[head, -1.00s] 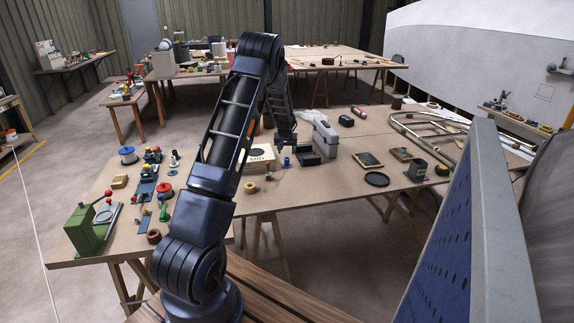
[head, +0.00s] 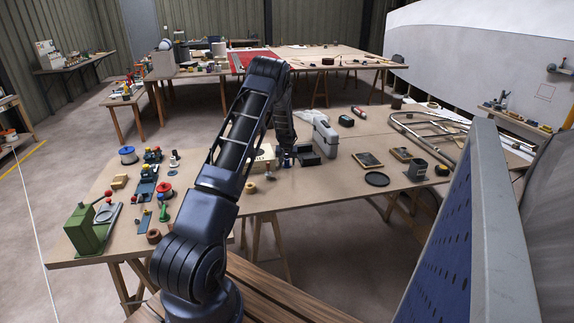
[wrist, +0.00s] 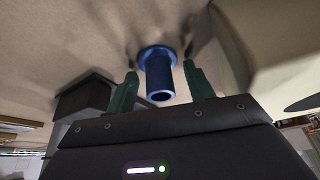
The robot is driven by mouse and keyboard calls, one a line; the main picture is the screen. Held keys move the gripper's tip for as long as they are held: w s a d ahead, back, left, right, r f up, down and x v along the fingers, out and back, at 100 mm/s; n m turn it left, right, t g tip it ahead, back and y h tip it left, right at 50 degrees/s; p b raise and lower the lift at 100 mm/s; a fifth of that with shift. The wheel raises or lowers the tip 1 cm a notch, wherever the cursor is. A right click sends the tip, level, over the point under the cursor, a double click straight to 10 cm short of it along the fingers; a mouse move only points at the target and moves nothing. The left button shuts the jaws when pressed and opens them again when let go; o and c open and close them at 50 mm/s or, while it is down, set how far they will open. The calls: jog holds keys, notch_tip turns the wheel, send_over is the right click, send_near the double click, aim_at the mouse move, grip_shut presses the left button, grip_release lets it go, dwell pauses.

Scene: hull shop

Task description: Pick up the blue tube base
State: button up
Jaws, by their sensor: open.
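The blue tube base (wrist: 160,76) is a short blue tube with a wide round flange, seen in the wrist view with its open end toward the camera. The flange lies against the tan bench top. My gripper (wrist: 160,68) is open, with one green finger on each side of the tube. A gap shows between each finger and the tube, so nothing is held. In the head view my gripper (head: 284,155) is low over the bench beside the black open box, and the tube base is mostly hidden there.
The black open box (head: 309,157) is close on one side, and it also shows in the wrist view (wrist: 84,97). A pale box (head: 264,158) is close on the other side. A grey toolbox (head: 325,138) stands behind.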

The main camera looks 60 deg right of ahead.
jog(key=c, duration=0.8)
jog(key=shift+r, duration=0.1)
